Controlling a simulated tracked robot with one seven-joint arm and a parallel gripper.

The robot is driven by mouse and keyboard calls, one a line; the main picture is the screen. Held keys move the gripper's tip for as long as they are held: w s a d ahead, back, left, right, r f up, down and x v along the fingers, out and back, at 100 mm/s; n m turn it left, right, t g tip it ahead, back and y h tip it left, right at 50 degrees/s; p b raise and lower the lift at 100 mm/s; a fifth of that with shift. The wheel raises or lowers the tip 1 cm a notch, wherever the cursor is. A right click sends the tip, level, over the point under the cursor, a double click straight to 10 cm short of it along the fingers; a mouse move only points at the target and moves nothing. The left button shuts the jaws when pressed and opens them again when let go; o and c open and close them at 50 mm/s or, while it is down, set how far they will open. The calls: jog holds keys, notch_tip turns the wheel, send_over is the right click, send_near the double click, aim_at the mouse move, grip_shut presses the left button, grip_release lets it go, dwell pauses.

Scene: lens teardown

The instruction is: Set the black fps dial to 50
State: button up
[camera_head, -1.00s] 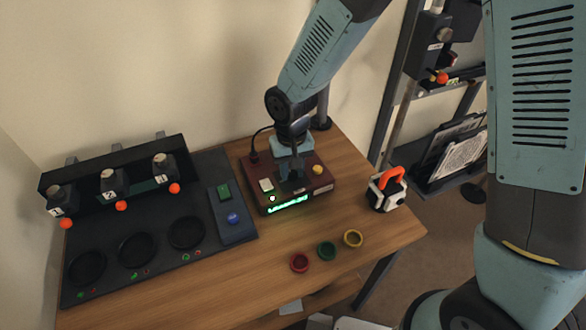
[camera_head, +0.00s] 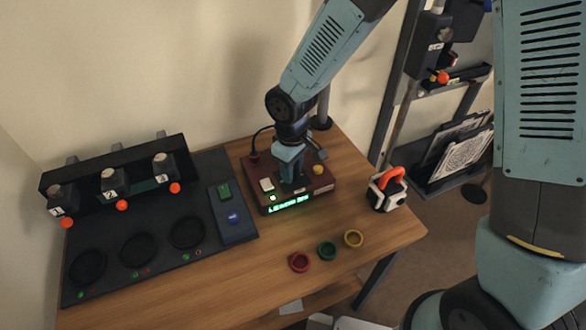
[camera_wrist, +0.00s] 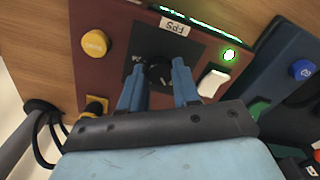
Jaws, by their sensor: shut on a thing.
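The dark red control box (camera_head: 320,189) stands on the table and carries a lit green display (camera_head: 289,203), too small to read surely. In the wrist view the black fps dial (camera_wrist: 158,75) sits on a black plate below the label FPS (camera_wrist: 174,27). My gripper (camera_wrist: 160,75) points down over the box, its two blue fingers on either side of the dial and shut on it. In the head view my gripper (camera_head: 292,185) hides the dial. The dial's pointer and most scale marks are hidden or too small to read.
A yellow button (camera_wrist: 96,43), a white switch (camera_wrist: 212,83) and a green lamp (camera_wrist: 228,55) lie close around the dial. A blue-grey button panel (camera_head: 232,212) stands left of the box.

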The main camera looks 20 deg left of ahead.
jog(key=shift+w+d, duration=0.1)
dwell(0.3)
jog(key=o, duration=1.1)
jog(key=shift+c, duration=0.2)
notch_tip(320, 180, up, 14)
jog(key=shift+f, duration=0.15)
